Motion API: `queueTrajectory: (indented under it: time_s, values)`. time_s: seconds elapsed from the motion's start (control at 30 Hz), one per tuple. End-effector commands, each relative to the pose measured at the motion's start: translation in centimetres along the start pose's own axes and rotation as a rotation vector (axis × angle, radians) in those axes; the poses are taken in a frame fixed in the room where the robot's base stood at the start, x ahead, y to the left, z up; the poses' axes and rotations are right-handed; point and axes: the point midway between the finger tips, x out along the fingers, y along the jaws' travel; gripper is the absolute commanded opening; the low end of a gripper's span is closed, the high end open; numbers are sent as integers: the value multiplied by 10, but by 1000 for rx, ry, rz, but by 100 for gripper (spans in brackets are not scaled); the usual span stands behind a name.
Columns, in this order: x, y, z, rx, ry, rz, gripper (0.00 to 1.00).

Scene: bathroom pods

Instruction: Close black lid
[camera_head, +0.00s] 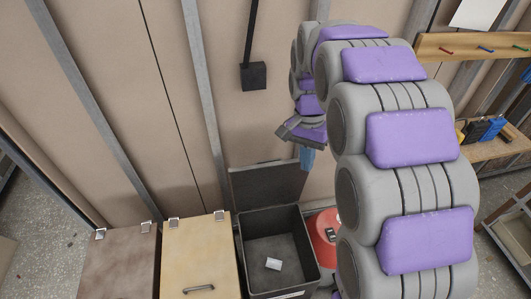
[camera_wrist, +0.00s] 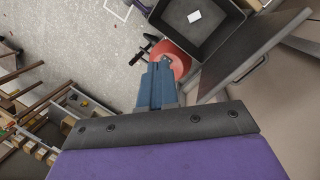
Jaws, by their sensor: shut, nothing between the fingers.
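The black lid (camera_head: 265,183) stands open, raised at the back of the black bin (camera_head: 308,250), near the wall. In the wrist view the lid (camera_wrist: 238,55) shows edge-on at the right, with a handle (camera_wrist: 249,68) on its wall-facing side. The bin (camera_wrist: 218,38) is open on top and holds a small white item (camera_head: 273,264). My gripper (camera_head: 307,160) is shut and empty, with blue fingers pointing down by the lid's upper right corner. In the wrist view its fingers (camera_wrist: 157,88) point towards the red object and the bin. I cannot tell whether they touch the lid.
A closed pale yellow box (camera_head: 200,255) and a closed brown box (camera_head: 120,262) stand left of the bin. A red round object (camera_head: 325,235) is right of it. A wooden shelf with tools (camera_head: 490,140) is at the right. Grey floor (camera_wrist: 90,40) is open in the wrist view.

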Motion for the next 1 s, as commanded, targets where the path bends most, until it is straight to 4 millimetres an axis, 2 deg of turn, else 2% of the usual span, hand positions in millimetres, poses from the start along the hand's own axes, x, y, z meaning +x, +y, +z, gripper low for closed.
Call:
queueTrajectory:
  time_s: [0.03, 0.2, 0.47, 0.77, 1.0]
  values:
    - [-7, -9, -11, 27, -6, 6, 0]
    - [-16, -40, -44, 130, -10, 13, 0]
    - [-19, -91, -81, 282, -15, 29, 0]
    - [-5, -148, -109, 456, -20, 49, 0]
    - [17, -184, -122, 595, -29, 64, 0]
